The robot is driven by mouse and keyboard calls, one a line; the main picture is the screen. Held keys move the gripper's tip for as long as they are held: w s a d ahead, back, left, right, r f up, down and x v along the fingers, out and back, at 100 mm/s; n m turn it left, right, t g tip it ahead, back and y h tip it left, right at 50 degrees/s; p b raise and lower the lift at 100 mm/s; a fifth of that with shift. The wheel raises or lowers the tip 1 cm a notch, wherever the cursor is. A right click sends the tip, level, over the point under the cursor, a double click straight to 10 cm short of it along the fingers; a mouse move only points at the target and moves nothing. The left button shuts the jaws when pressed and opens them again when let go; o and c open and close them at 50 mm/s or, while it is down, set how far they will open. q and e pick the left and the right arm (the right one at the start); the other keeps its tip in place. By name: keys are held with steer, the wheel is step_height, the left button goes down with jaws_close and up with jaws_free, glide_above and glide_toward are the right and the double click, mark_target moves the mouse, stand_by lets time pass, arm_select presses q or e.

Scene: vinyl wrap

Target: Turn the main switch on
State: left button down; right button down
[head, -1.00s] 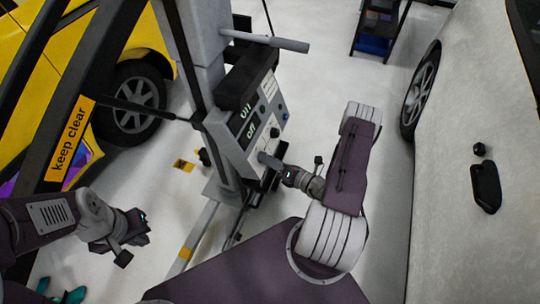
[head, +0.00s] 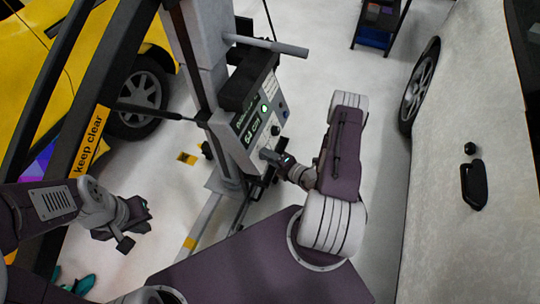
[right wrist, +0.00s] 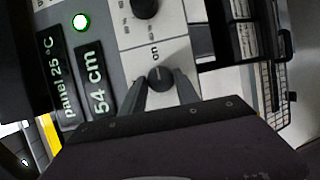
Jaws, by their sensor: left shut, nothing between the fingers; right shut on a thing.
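The main switch (right wrist: 160,77) is a dark round knob on a pale panel, with the word "on" printed beside it, in the right wrist view. My right gripper (right wrist: 161,92) is shut on this knob, one finger on each side. In the head view the right gripper (head: 267,155) is at the lower part of the control box (head: 234,150) and hides the knob. A green lamp (right wrist: 80,21) is lit and the displays (right wrist: 98,83) read "panel 25 °C" and "54 cm". My left gripper (head: 139,222) is shut and empty at the lower left.
Another dark knob (right wrist: 145,8) is close beside the switch. A grey bar (head: 268,45) sticks out above the box. A yellow car (head: 95,60) is at the left, a pale car (head: 440,180) at the right. Open floor (head: 315,80) lies between the box and the pale car.

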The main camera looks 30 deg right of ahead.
stand_by(0.4)
steer(key=c, duration=0.9)
jaws_free()
steer(key=v, duration=0.9)
